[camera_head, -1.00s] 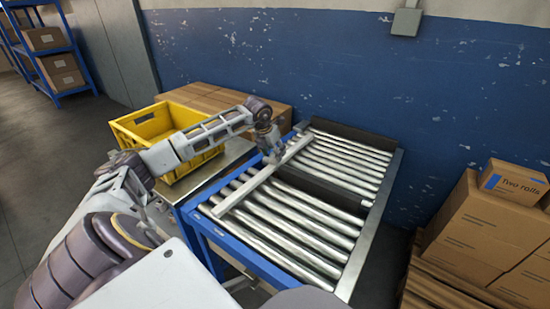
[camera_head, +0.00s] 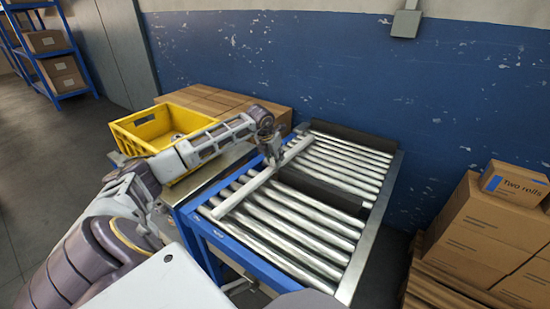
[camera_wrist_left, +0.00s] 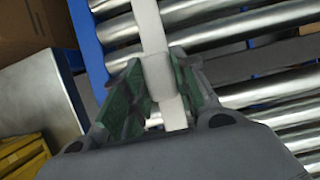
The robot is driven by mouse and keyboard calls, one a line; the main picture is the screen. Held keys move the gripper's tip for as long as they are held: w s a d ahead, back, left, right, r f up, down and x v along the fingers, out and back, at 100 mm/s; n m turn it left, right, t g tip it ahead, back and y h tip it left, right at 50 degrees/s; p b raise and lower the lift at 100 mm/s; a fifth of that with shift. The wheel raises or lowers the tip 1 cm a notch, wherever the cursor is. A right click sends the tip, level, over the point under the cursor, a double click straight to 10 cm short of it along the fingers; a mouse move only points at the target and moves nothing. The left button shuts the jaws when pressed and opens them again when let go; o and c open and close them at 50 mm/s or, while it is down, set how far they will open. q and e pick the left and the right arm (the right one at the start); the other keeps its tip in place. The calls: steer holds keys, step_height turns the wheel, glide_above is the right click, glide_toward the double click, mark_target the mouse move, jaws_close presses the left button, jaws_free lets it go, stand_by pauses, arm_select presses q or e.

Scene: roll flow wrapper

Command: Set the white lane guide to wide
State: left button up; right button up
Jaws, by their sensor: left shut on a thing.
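The white lane guide (camera_head: 244,195) is a long straight bar lying across the roller conveyor, towards its left blue side rail. It runs diagonally from the near left end to the far end. My left gripper (camera_head: 272,152) is over the guide's far half, coming from above. In the left wrist view, my left gripper (camera_wrist_left: 159,85) has its green-padded fingers on either side of a white block on the guide (camera_wrist_left: 150,25) and is shut on it. My right gripper is not in view.
The roller conveyor (camera_head: 357,258) has a dark strip (camera_head: 325,193) across its middle. A yellow crate (camera_head: 150,125) stands on a metal table to the left, with cardboard boxes behind. More boxes (camera_head: 490,235) are stacked at the right. A blue wall closes the back.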

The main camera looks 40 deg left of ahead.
arm_select(q)
jaws_close()
steer(key=a, duration=0.5)
steer(key=s+a, duration=0.1)
steer(key=a, duration=0.2)
steer(key=shift+a+p, duration=0.15)
steer(key=shift+p, duration=0.2)
steer(key=shift+a, duration=0.55)
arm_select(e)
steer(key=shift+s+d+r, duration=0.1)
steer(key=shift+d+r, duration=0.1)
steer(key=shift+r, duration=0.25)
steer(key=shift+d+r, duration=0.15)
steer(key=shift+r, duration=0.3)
arm_select(q)
steer(key=o, duration=0.9)
jaws_free()
steer(key=shift+a, duration=0.15)
steer(key=shift+o, duration=0.2)
steer(key=v, duration=1.2)
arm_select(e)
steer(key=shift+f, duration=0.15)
arm_select(q)
steer(key=shift+s, duration=0.1)
